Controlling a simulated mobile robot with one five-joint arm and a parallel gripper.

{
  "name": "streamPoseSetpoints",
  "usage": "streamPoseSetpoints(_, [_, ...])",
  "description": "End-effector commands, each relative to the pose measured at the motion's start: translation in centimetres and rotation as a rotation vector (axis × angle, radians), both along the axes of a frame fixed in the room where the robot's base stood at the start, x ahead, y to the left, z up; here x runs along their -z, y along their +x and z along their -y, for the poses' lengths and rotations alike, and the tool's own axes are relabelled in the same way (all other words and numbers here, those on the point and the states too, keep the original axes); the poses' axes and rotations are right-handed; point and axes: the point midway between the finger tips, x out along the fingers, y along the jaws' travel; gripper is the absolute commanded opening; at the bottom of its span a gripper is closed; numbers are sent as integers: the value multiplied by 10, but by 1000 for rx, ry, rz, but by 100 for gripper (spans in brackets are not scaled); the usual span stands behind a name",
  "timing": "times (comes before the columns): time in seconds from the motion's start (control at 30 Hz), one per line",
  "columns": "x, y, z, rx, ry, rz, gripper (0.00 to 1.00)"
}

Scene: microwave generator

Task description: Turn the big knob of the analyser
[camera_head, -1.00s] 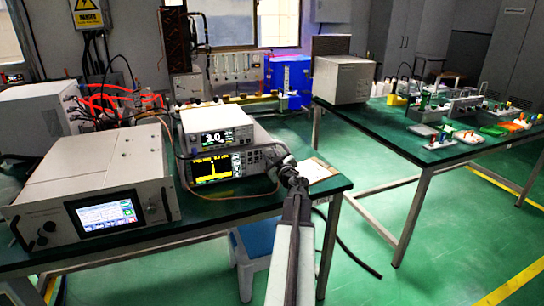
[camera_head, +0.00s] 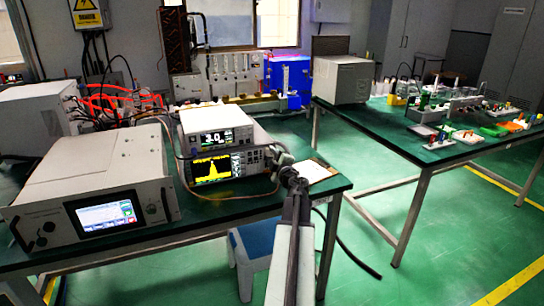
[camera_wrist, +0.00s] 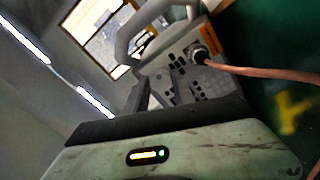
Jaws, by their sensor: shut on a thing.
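The analyser (camera_head: 215,168) is the light-grey instrument with a yellow peak on its dark screen, on the green table. Its button panel also shows in the wrist view (camera_wrist: 205,82). My gripper (camera_head: 279,161) reaches its front panel right of the screen. In the wrist view, my gripper (camera_wrist: 166,88) has its fingers against the panel among the buttons. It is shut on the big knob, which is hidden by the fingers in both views.
A second instrument (camera_head: 213,138) with a number display sits on the analyser. A pinkish cable (camera_wrist: 265,73) plugs into the panel close to my fingers. A large cabinet with a touch screen (camera_head: 105,215) stands at left. A paper (camera_head: 312,172) lies right of the analyser.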

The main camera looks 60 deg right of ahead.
Motion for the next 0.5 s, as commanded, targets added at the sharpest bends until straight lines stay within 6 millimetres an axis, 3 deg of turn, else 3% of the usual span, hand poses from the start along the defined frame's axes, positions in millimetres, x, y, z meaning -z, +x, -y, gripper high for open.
streamPoseSetpoints(0.5, [1,-1,-1,0,-62,-47,0])
